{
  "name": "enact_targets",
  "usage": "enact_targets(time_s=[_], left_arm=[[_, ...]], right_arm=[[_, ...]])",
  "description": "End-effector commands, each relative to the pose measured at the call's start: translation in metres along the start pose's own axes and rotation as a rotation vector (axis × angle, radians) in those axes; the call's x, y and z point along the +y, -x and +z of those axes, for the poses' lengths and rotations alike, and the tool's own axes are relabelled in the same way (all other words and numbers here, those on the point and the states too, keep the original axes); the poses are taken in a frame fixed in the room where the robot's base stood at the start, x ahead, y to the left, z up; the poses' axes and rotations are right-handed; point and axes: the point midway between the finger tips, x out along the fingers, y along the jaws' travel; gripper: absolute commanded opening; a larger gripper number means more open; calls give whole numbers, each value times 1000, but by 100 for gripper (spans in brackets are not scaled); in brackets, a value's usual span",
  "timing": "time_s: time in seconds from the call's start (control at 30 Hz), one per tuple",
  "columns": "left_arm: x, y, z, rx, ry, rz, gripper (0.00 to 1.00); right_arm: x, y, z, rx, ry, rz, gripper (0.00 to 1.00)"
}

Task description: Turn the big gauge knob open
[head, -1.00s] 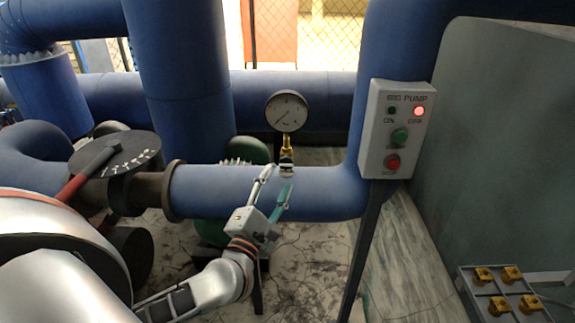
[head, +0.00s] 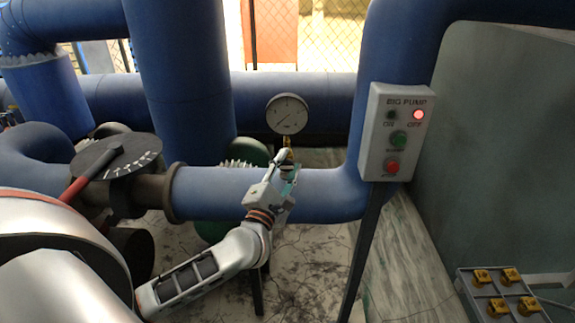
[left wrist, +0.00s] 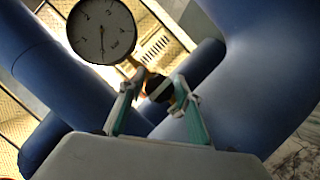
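The big gauge (head: 287,114) has a round grey dial and stands on a brass fitting above the horizontal blue pipe. It also shows at the upper left of the left wrist view (left wrist: 101,31). Its dark knob (left wrist: 158,88) sits below the dial; in the head view my gripper mostly hides it. My left gripper (head: 287,163) is at the knob. In the left wrist view its two fingers (left wrist: 160,85) stand apart on either side of the knob, with the knob between their tips. I cannot see firm contact. My right gripper is not in view.
A pump control box (head: 397,132) with a lit red lamp stands right of the gauge on a dark post. A black disc with a red lever (head: 112,155) is at the left. The blue pipe (head: 325,190) runs close beneath my gripper. Yellow valves (head: 497,307) are at lower right.

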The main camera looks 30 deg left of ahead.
Motion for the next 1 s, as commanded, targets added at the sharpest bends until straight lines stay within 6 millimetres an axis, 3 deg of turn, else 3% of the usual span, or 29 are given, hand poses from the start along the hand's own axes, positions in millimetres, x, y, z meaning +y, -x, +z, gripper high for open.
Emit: enact_targets(time_s=[0.03, 0.1, 0.53, 1.0], left_arm=[[0, 0, 0, 0, 0, 0, 16], [0, 0, 0, 0, 0, 0, 6], [-2, 1, -2, 1, 64, 26, 6], [-6, 2, -4, 5, 419, 170, 6]], right_arm=[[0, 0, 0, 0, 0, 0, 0], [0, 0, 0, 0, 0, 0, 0], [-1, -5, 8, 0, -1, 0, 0], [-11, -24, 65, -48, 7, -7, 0]])
